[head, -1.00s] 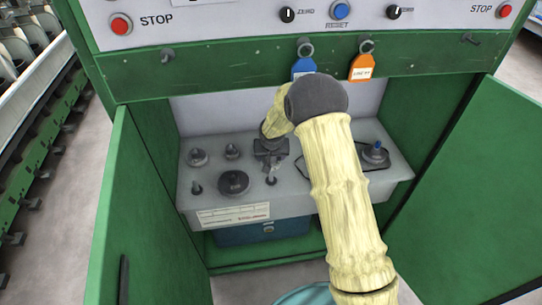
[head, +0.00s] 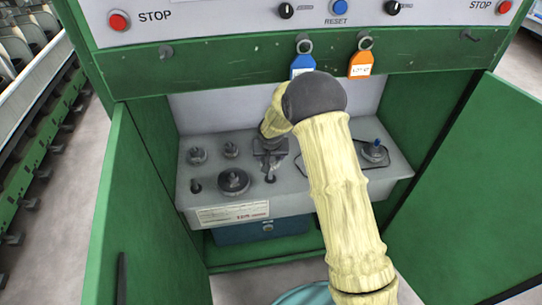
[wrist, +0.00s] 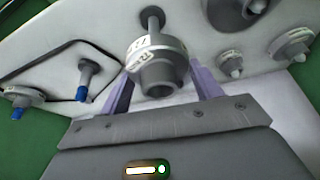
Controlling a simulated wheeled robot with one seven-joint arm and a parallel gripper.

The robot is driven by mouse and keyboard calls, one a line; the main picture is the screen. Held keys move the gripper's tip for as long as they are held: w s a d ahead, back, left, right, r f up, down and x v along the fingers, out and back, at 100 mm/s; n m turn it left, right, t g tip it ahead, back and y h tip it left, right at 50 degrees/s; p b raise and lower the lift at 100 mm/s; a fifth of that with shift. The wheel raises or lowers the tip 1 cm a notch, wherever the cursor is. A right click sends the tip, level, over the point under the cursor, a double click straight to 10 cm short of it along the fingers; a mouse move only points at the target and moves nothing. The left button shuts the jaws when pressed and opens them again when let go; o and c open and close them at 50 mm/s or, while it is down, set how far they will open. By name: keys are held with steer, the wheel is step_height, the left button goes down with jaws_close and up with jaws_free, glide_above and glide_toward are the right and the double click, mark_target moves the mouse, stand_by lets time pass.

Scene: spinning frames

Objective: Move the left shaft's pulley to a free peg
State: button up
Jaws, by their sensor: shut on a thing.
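My gripper (wrist: 162,88) has its two purple fingers closed around a grey stepped pulley (wrist: 158,68) with a pale labelled rim. In the head view my gripper (head: 269,165) is over the grey bench, and the held pulley cannot be made out. A bare blue-tipped shaft (wrist: 85,80) stands inside a thin dark belt in the wrist view. A second blue-tipped shaft (head: 376,147) carries a pulley at the right. An empty peg (head: 270,178) stands just in front of my gripper; it also shows behind the held pulley (wrist: 152,18). Whether the pulley sits on a peg is hidden.
Two small pulleys (head: 197,156) (head: 231,151) and a large dark pulley (head: 233,182) sit on pegs at left. Another empty peg (head: 196,186) is at front left. Green doors (head: 150,210) flank the opening. Blue and orange tags (head: 361,64) hang above.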

mark_target(270, 178)
steer(key=shift+w+f, duration=0.1)
steer(key=shift+w+f, duration=0.1)
steer(key=shift+w, duration=0.1)
stand_by(0.4)
steer(key=shift+f+b, duration=3.25)
steer(key=shift+f, duration=0.9)
stand_by(0.4)
steer(key=o, duration=1.4)
steer(key=shift+r, duration=0.1)
steer(key=shift+r+p, duration=3.2)
steer(key=shift+r, duration=1.75)
